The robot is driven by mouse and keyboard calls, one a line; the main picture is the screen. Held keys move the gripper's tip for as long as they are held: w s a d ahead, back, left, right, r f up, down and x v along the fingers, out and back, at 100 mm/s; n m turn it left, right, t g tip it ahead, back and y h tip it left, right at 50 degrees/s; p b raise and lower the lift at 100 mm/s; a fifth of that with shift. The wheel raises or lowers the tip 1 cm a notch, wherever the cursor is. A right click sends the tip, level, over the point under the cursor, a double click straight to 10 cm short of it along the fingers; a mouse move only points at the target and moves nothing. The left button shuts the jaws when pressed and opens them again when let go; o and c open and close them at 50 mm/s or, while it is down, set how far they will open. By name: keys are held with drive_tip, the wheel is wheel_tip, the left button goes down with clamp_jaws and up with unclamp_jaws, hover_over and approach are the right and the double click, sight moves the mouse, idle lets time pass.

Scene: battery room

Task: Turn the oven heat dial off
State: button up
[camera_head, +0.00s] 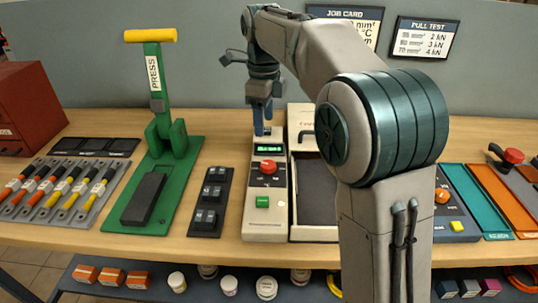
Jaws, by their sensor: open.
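The oven control panel (254,217) is a narrow cream unit on the bench, left of the oven's dark tray. It carries a red dial (268,167), a green display (268,149) above it and a green button (262,202) below it. The dial's exact setting is too small to read. My gripper (263,132) is over the far end of the panel, pointing down beyond the display and apart from the red dial. It is open, and I see nothing held in it. My arm hides the right part of the oven.
A green press (168,165) with a yellow handle and a black switch strip (211,200) stand left of the panel. The oven's dark tray (314,192) lies to its right. Cable pieces (60,190), a red box (30,108) and coloured trays (470,200) are farther out.

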sight(268, 164)
drive_tip(key=f, duration=0.4)
drive_tip(key=f+b, duration=0.1)
drive_tip(key=f, duration=0.3)
drive_tip(key=d+f+b, duration=0.1)
drive_tip(key=f, duration=0.4)
drive_tip(key=c, duration=1)
